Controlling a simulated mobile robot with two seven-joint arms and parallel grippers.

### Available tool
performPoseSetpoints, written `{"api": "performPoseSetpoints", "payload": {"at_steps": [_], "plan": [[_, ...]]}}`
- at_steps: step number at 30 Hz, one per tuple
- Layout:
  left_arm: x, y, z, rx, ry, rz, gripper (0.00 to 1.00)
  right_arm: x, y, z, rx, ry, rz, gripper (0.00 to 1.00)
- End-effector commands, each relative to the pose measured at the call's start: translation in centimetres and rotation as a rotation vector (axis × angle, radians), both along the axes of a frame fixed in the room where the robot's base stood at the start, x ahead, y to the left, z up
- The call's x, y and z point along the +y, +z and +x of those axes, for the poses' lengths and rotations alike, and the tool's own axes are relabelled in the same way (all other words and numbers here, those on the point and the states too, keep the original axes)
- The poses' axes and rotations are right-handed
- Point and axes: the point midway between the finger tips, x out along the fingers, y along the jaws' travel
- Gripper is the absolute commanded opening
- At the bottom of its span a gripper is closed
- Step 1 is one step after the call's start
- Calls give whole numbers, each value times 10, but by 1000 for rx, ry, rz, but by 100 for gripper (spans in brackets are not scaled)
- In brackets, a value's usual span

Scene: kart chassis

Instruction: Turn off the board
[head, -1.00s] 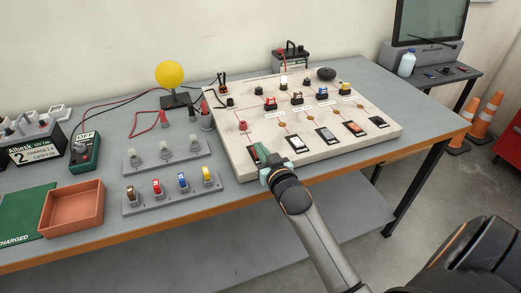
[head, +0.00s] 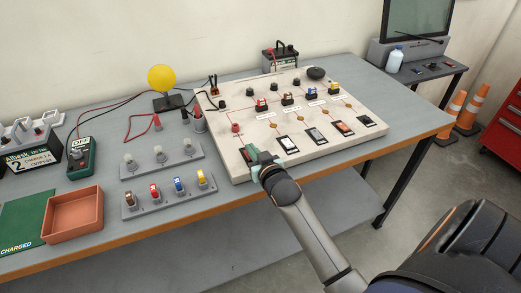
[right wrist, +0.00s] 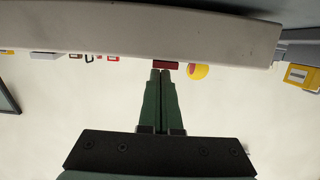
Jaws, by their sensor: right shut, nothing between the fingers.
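The cream board (head: 345,150) lies on the grey bench, with sockets, coloured plugs, small labels and a row of rocker-like switches (head: 316,135) along its front. The bulbs along its back edge (head: 275,86) look dark. My right gripper (head: 249,153) is shut and empty at the board's front left corner. In the right wrist view its green fingers (right wrist: 161,75) are together, their tips right by a dark red piece (right wrist: 166,64) at the board's edge. I cannot tell whether they touch it. The gripper partly hides that corner. My left gripper is out of view.
A rack of coloured plugs (head: 155,201), a terracotta tray (head: 73,235) and a green meter marked OFF (head: 81,157) stand left of the board. Bench space right of the board is free.

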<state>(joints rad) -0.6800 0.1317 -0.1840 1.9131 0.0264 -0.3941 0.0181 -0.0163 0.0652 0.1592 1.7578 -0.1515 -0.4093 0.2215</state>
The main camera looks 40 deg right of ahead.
Motion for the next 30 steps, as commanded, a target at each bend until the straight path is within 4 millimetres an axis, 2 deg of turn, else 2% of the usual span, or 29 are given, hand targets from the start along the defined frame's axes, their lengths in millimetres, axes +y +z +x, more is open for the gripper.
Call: {"api": "performPoseSetpoints", "payload": {"at_steps": [1,6,8,15,21,30], "plan": [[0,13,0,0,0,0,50,-1,13,2,-2,0,0,0],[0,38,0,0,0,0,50,-3,39,9,-1,1,0,0],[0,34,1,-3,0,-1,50,-1,34,0,2,2,1,0],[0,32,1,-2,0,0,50,9,49,-41,1,1,1,0],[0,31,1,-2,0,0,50,15,60,-68,1,1,0,0],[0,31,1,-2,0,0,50,19,66,-82,0,1,0,0]]}}
